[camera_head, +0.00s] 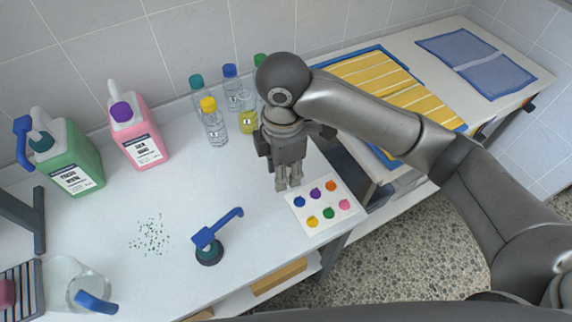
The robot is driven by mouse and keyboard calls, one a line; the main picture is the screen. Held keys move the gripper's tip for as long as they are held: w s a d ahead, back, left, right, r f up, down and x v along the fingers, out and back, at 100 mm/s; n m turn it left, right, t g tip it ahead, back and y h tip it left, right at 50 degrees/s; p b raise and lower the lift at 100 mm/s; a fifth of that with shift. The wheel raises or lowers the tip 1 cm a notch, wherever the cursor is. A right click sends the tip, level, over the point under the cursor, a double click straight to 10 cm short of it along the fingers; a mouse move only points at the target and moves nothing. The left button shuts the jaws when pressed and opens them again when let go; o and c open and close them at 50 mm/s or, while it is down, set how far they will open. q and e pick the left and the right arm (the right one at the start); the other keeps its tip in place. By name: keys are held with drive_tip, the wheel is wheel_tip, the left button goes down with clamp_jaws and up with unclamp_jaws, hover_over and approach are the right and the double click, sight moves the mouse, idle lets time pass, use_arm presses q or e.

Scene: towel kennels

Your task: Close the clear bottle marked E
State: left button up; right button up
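Several clear bottles stand in a group at the back of the white table. One has a yellow cap (208,104), one a blue cap (230,70), one a teal cap (196,80), and a green cap (260,59) shows behind my arm. A bottle with yellow liquid (248,122) stands beside them; I cannot make out a cap on it. The label letters are too small to read, so I cannot tell which is E. My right gripper (288,185) points down just behind a white card with coloured round pieces (318,214). Its fingers look close together and empty. My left gripper is not in view.
A green jug (70,165) and a pink jug (138,140) stand at the left. A blue-handled pump top (208,245) stands in front, near scattered dark specks (150,236). A clear pitcher (78,280) is at front left. Striped yellow towels (385,90) lie on the right-hand table.

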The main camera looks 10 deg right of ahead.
drive_tip(key=shift+d, duration=0.1)
drive_tip(key=s+d+r+m, duration=0.1)
drive_tip(key=s+d+m, duration=0.1)
drive_tip(key=d+m, duration=0.5)
drive_tip(key=s+d+m, duration=0.2)
drive_tip(key=d+m, duration=0.6)
drive_tip(key=m, duration=0.5)
drive_tip(key=shift+r+m, duration=0.3)
drive_tip(key=shift+r, duration=0.1)
drive_tip(key=shift+d, duration=0.1)
